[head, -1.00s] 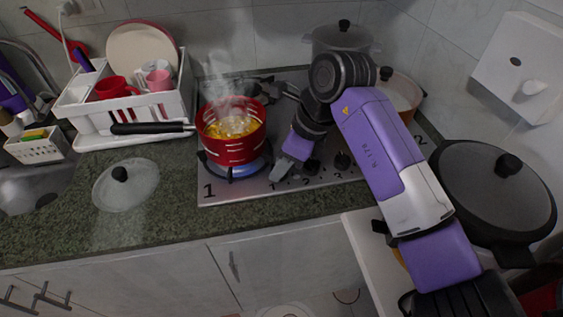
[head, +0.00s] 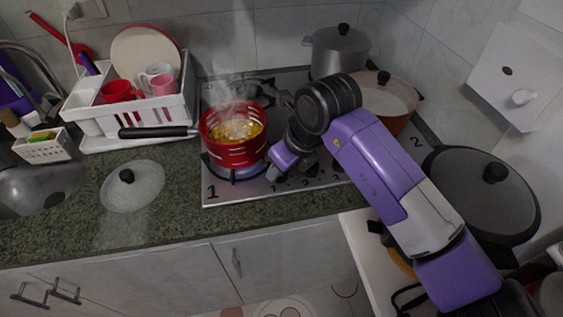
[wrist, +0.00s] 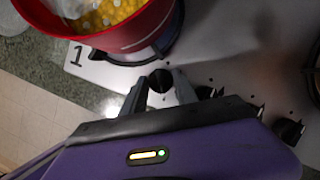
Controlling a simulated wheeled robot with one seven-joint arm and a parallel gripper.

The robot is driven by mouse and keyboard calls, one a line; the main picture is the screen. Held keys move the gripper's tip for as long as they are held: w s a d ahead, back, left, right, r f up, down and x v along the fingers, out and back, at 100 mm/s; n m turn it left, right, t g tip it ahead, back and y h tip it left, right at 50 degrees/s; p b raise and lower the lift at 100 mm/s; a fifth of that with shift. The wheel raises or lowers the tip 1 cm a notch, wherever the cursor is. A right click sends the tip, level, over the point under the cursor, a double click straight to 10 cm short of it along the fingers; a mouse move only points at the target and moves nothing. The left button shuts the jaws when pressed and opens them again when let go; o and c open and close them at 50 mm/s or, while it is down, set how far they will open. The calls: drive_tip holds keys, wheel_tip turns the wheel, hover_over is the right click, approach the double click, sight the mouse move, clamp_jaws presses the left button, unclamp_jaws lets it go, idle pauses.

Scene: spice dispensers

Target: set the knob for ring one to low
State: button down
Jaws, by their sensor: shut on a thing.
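The knob for ring one (wrist: 159,98) is a dark knob at the left end of the knob row, beside the printed 1 in the wrist view. My gripper (wrist: 160,84) is shut on it, with one finger on each side. In the head view my gripper (head: 273,172) is at the hob's front, just right of the red pot (head: 232,150), and my wrist hides the held knob. The pot stands on ring one with yellow food steaming in it; a bluish flame shows under it. The knob's exact setting cannot be read.
More knobs (wrist: 250,108) run to the right of my gripper. The pot's black handle (head: 155,132) points left over the counter. A glass lid (head: 132,186) lies on the counter. An orange pan (head: 390,103) and a grey pot (head: 338,52) stand at the back right.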

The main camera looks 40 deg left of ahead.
drive_tip(key=shift+m, duration=0.4)
drive_tip(key=c, duration=1)
unclamp_jaws()
drive_tip(key=v, duration=0.7)
drive_tip(key=shift+r+b, duration=0.3)
drive_tip(key=shift+r, duration=0.1)
drive_tip(key=shift+s+d, duration=0.1)
